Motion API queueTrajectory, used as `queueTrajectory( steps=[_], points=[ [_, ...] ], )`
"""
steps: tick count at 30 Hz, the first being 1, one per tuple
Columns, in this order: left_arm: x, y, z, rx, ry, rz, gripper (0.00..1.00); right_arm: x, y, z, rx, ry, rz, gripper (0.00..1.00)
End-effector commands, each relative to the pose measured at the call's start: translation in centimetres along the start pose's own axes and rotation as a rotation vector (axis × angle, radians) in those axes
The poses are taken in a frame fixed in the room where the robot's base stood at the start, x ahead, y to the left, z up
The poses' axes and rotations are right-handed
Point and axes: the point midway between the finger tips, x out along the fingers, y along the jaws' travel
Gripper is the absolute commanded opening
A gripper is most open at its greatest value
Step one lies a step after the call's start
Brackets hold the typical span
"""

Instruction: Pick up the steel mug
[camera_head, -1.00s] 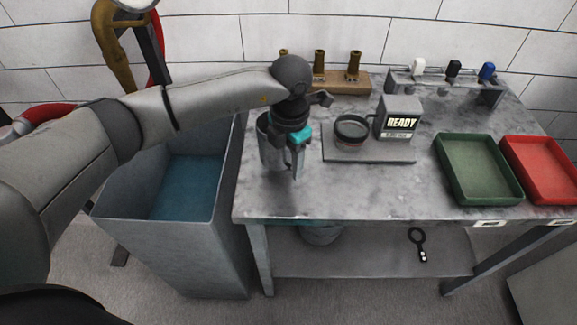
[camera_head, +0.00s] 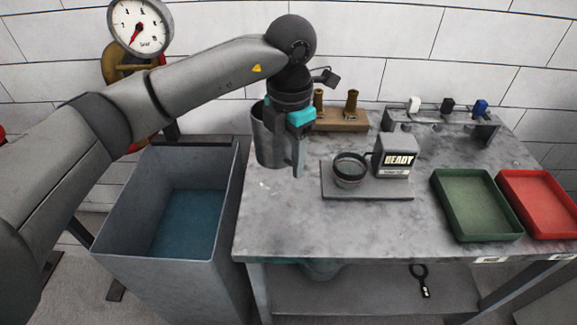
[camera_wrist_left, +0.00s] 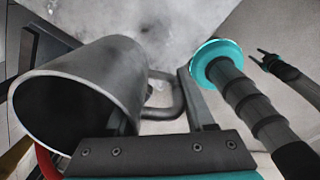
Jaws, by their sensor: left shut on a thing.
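The steel mug (camera_head: 266,140) is a grey metal cup at the table's left end, held upright or nearly so and apparently above the tabletop. My left gripper (camera_head: 298,160) is on its right side, pointing down and shut on the mug's handle. In the left wrist view the mug (camera_wrist_left: 82,92) fills the left side with its dark open mouth showing. Its looped handle runs between the fingers of my left gripper (camera_wrist_left: 160,108). A small dark forked end shows at the right edge of the wrist view and may be my right gripper; its state is unclear.
A deep grey bin (camera_head: 170,255) stands left of the table (camera_head: 300,225). Right of the mug are a dark plate (camera_head: 385,192) with a round cup and a READY box (camera_head: 394,160). A green tray (camera_head: 475,205) and a red tray (camera_head: 540,205) lie further right.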

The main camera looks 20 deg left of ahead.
Motion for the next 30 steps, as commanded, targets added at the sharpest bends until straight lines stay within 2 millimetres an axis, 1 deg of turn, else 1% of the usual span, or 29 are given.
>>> queueTrajectory(
  steps=[1, 3, 12, 20, 30],
  points=[
    [-0.7, 0.0, 0.1, 0.0, -0.004, 0.002, 0.0, -0.1, 0.0, 0.0, 0.0, 0.0, 0.0, 0.5],
    [-1.2, 0.0, 0.1, 0.0, -0.004, 0.001, 0.0, -0.1, 0.0, 0.0, 0.0, 0.0, 0.0, 0.5],
    [-2.8, 0.1, 0.1, 0.0, -0.003, 0.001, 0.0, -0.2, 0.0, 0.0, 0.001, 0.0, 0.0, 0.5],
    [-3.3, 0.0, 0.1, 0.0, -0.003, 0.0, 0.0, -0.3, 0.0, 0.0, 0.001, 0.0, 0.0, 0.5],
    [-3.3, 0.1, 0.1, 0.0, -0.003, 0.001, 0.0, -0.3, 0.0, 0.0, 0.002, 0.0, 0.0, 0.5]
  ],
)
